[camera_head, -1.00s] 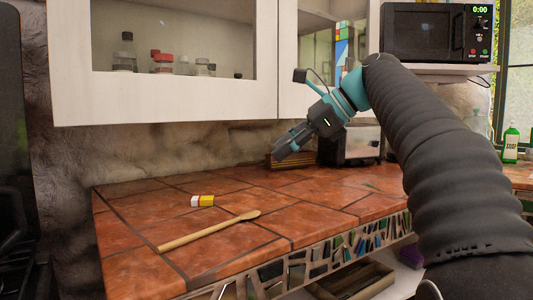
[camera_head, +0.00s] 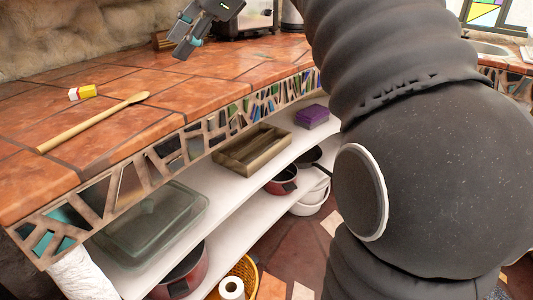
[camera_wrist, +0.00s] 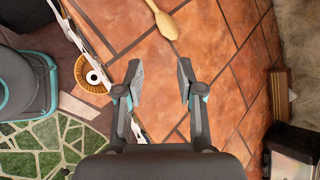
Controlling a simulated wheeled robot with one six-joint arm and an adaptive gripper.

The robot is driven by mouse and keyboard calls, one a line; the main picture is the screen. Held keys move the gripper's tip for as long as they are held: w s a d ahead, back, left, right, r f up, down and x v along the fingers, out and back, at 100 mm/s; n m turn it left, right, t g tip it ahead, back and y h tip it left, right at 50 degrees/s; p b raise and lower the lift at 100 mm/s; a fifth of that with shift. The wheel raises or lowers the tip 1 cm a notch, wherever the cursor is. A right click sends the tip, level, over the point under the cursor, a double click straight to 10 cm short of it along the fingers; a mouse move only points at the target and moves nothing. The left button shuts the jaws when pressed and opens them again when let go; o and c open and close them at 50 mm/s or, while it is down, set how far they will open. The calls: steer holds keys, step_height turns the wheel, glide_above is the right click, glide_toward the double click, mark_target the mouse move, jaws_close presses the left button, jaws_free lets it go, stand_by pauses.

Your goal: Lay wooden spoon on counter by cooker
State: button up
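The bowl end also shows at the top of the wrist view (camera_wrist: 167,25). My gripper (camera_head: 187,46) is above the counter, to the right of the spoon in the head view and apart from it. In the wrist view its two fingers (camera_wrist: 159,72) stand apart with nothing between them.
A basket (camera_head: 240,272) with a paper roll stands lower.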

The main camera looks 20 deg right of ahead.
steer(key=s+d+f+n+h, duration=0.2)
steer(key=s+f+n, duration=0.3)
steer(key=f, duration=0.5)
steer(key=s+d+f+n+h, duration=0.2)
steer(key=s+f+n, duration=0.3)
steer(key=s+f, duration=0.4)
steer(key=s+d+f+n+h, duration=0.2)
steer(key=s+f+n, duration=0.3)
steer(key=f, duration=0.7)
steer(key=shift+s+d+f+t+h, duration=0.35)
steer(key=shift+s+h, duration=0.35)
steer(key=shift+s, duration=0.55)
steer(key=shift+r, duration=0.1)
